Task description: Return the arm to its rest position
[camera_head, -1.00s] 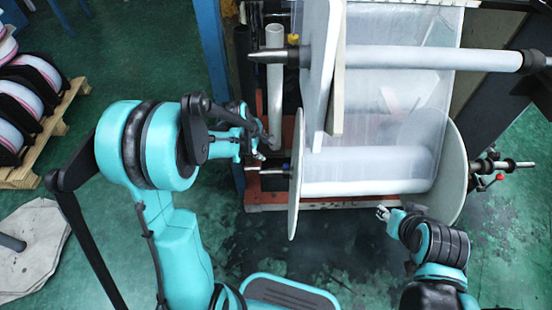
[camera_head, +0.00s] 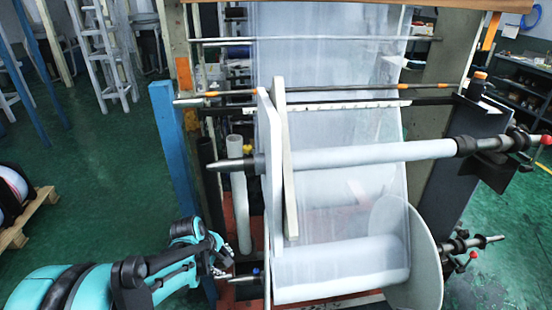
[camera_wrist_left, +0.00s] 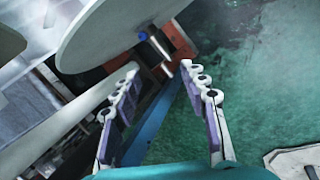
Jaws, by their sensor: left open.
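My teal left arm (camera_head: 75,288) reaches in from the lower left in the head view. Its gripper (camera_head: 222,262) is beside the left end of the film machine's lower roll (camera_head: 340,270), partly hidden behind my arm's dark links. In the left wrist view my left gripper (camera_wrist_left: 159,68) is open, with both fingers spread and nothing between them. A metal shaft end (camera_wrist_left: 155,44) sticks out from a round pale disc (camera_wrist_left: 115,32) just beyond the fingertips. My right gripper is outside both views.
A blue post (camera_head: 174,150) stands left of the machine. An upper roller bar (camera_head: 370,155) spans it, with pale boards (camera_head: 272,170) near its left end. A wooden pallet (camera_head: 28,222) with rolls lies at far left. Green floor (camera_head: 95,170) lies open between pallet and post.

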